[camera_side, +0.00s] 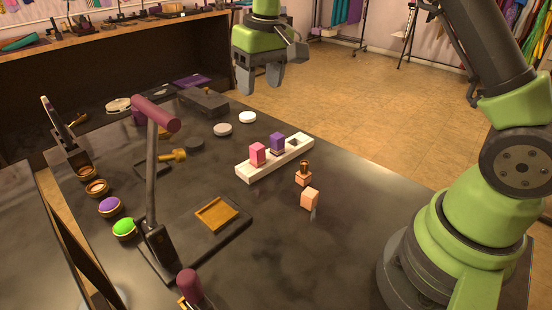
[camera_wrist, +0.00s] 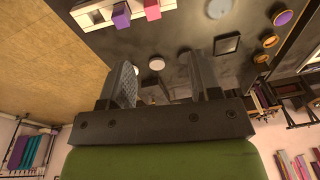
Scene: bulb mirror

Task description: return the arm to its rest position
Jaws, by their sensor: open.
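My gripper (camera_side: 259,80) hangs in the air at the top middle of the side view, above and beyond the far edge of the dark table (camera_side: 345,240). Its two fingers point down and stand apart with nothing between them. In the wrist view my gripper (camera_wrist: 165,85) also shows open and empty, with the tabletop beyond the fingers. My green arm rises from its base at the right of the side view.
A white rack (camera_side: 243,173) holds a pink block (camera_side: 258,154) and a purple block (camera_side: 277,142). Two peach pieces stand to its right. A lamp-like stand (camera_side: 152,190) rises at the left. Round discs (camera_side: 222,129) lie near the far edge. The table's right part is clear.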

